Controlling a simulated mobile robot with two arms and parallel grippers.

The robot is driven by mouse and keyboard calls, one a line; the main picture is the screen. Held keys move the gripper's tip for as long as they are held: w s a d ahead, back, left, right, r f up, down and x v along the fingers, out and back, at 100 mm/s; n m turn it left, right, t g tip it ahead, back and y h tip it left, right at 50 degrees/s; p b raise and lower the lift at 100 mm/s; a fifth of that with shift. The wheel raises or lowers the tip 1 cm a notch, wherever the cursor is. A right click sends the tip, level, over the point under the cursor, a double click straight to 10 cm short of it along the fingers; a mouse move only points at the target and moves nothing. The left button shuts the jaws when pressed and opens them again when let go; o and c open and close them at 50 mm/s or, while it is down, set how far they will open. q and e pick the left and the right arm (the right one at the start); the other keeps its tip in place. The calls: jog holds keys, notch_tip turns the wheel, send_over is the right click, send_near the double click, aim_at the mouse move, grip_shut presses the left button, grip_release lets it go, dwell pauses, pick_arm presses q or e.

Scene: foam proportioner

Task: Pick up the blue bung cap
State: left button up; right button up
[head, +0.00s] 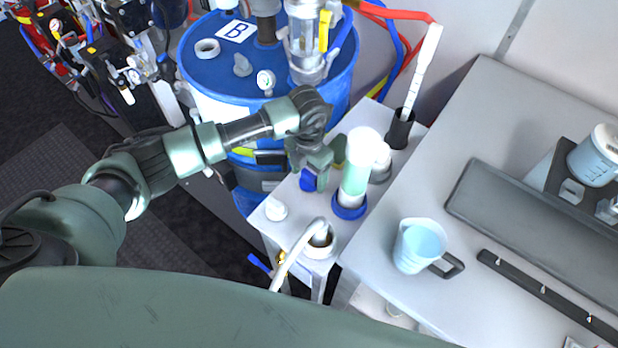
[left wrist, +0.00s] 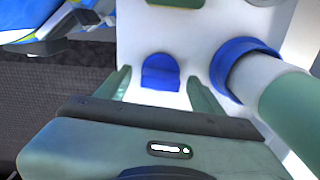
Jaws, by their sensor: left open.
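The blue bung cap (head: 308,181) sits on the white stand (head: 262,222), partly hidden by my left gripper (head: 312,170) in the head view. In the left wrist view the bung cap (left wrist: 161,72) lies between the two green fingertips of my left gripper (left wrist: 158,80), with a visible gap on each side. The left gripper is open and holds nothing. My right gripper is not in view.
Right beside the cap stands a green-and-white cylinder (head: 356,175) with a blue base ring (head: 349,207). The blue drum (head: 222,72) is behind; a measuring jug (head: 418,245) is on the right-hand table.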

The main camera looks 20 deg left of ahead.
pick_arm(q)
jog(key=c, duration=1.3)
jog(key=shift+c, duration=0.8)
jog(key=shift+r, duration=0.15)
